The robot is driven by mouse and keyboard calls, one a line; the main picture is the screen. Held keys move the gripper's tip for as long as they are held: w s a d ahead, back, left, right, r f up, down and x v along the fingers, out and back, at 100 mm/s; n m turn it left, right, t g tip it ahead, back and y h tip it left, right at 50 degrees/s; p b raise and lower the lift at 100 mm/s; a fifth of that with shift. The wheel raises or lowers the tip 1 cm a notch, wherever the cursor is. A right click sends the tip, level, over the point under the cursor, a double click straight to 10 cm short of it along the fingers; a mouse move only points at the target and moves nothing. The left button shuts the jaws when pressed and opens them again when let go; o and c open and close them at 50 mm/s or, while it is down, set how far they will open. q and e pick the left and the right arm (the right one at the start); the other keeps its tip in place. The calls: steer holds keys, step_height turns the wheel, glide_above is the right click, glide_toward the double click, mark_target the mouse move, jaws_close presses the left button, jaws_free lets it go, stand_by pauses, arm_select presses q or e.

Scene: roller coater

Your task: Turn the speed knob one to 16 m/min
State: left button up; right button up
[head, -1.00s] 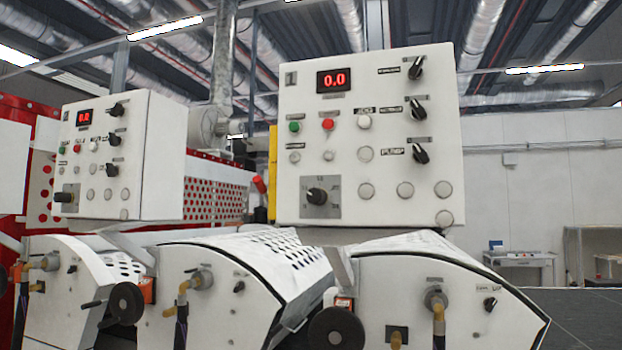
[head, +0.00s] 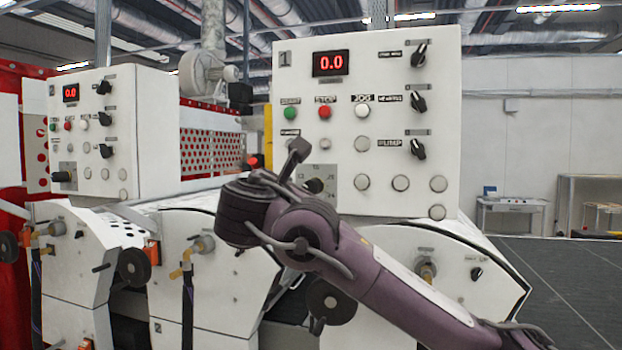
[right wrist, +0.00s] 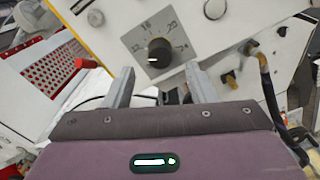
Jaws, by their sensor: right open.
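The speed knob on panel 1 is a black knob (head: 314,186) on a grey dial plate at the panel's lower left, partly hidden by my right gripper in the head view. In the right wrist view the knob (right wrist: 158,52) shows its dial marks 12, 16, 20 and 24, and its white mark lies at its lower left. The red display (head: 331,63) reads 0.0. My right gripper (head: 297,155) is in front of the dial. In the right wrist view its fingers (right wrist: 160,82) are spread and empty, with the knob ahead between them, apparently untouched. My left gripper is out of view.
Panel 1 (head: 258,120) also carries a green button (head: 289,112), a red button (head: 324,112) and several black switches. A second similar panel (head: 150,130) stands at the left. White machine covers with handwheels (head: 330,302) lie below. A dark surface (head: 570,280) is at right.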

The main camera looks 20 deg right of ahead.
mark_target(309, 187)
steer(key=p+x, duration=0.3)
steer(key=x, duration=0.3)
steer(key=shift+w+d, duration=0.25)
steer(key=shift+w, duration=0.1)
steer(key=shift+f, duration=0.1)
steer(key=shift+w, duration=0.1)
